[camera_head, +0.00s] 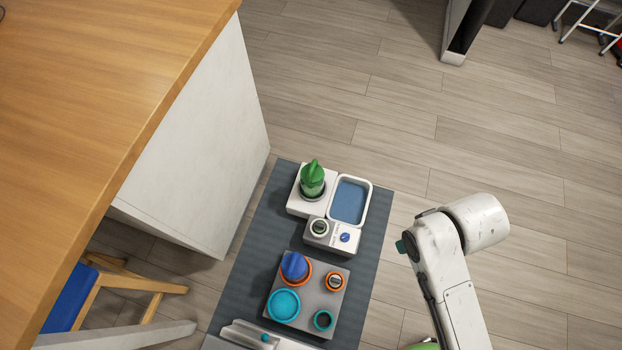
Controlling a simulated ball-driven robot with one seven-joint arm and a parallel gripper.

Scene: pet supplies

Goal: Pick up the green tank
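The green tank (313,178) stands upright in a dark round seat on a white block at the far end of a dark grey mat (258,262). It has a pointed top and nothing covers it from this view. My white arm rises at the lower right, to the right of the mat and well apart from the tank. My gripper is not visible in this view.
Beside the tank is a white tray with a blue inside (349,201). A white control box (332,236) sits in front. A grey board (318,318) holds a blue tank (294,266), orange rings and teal dishes.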

